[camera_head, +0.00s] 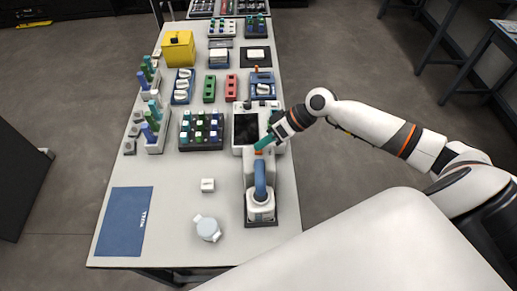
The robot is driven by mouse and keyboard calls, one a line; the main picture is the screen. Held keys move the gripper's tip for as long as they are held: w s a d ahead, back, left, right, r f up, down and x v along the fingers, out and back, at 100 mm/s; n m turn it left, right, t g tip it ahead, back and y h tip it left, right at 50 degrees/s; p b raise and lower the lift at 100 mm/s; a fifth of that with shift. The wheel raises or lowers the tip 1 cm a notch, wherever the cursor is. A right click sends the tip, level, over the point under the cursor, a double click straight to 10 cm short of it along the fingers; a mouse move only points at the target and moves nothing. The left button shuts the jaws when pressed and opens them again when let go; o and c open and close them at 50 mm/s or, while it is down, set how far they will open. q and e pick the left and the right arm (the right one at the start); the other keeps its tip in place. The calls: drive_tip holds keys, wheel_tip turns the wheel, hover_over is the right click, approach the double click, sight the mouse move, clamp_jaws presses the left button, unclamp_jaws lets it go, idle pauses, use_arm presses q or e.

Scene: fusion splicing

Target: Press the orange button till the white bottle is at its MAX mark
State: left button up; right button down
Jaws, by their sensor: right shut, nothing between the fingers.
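A white machine (249,170) with a dark screen (246,128) stands at the right side of the table. Its small orange button (258,152) shows just below the screen. A blue spout (260,178) reaches forward from the machine over a white bottle-like vessel (261,209) at its front end. The level and the MAX mark are too small to read. My right gripper (263,143) is shut and empty, with its teal fingertips pointing down at the orange button; whether they touch it I cannot tell. My left gripper is not in view.
A blue mat (124,221) lies front left.

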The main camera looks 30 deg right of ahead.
drive_tip(key=shift+f, duration=0.35)
idle(0.5)
drive_tip(key=shift+r+p, duration=0.75)
drive_tip(key=shift+r, duration=0.15)
wheel_tip(320, 180, up, 5)
drive_tip(key=p, duration=0.4)
idle(0.7)
